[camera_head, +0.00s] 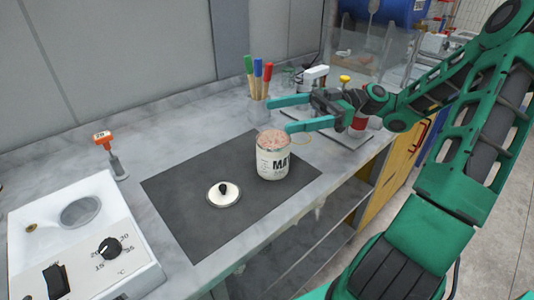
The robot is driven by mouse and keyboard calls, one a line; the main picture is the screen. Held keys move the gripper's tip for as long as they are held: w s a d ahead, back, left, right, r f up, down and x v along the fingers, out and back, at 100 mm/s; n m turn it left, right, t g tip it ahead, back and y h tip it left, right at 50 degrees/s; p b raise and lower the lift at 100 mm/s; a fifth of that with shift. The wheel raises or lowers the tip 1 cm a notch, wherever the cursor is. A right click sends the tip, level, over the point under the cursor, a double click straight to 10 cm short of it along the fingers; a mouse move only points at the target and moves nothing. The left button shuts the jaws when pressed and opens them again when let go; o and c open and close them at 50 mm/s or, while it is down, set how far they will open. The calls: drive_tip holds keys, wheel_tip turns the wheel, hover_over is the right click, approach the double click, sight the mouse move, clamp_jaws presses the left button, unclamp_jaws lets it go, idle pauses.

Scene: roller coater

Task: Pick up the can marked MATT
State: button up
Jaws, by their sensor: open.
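I cannot tell the exact gap between the fingers and the can.
A round white lid with a black knob (223,194) lies on the mat left of the can. A cup of colored-handled tools (258,105) stands behind the gripper. A white heating device (85,240) and an orange-topped tool (109,153) are at left. The bench's front edge runs close right of the can.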

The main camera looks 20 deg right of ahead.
approach(259, 143)
drive_tip(key=a, duration=0.2)
drive_tip(key=w+a, duration=0.1)
drive_tip(key=shift+a+f, duration=0.2)
drive_tip(key=shift+f, duration=0.2)
drive_tip(key=shift+a, duration=3.3)
drive_tip(key=c, duration=2)
drive_tip(key=shift+w+r, duration=0.1)
drive_tip(key=shift+r, duration=0.05)
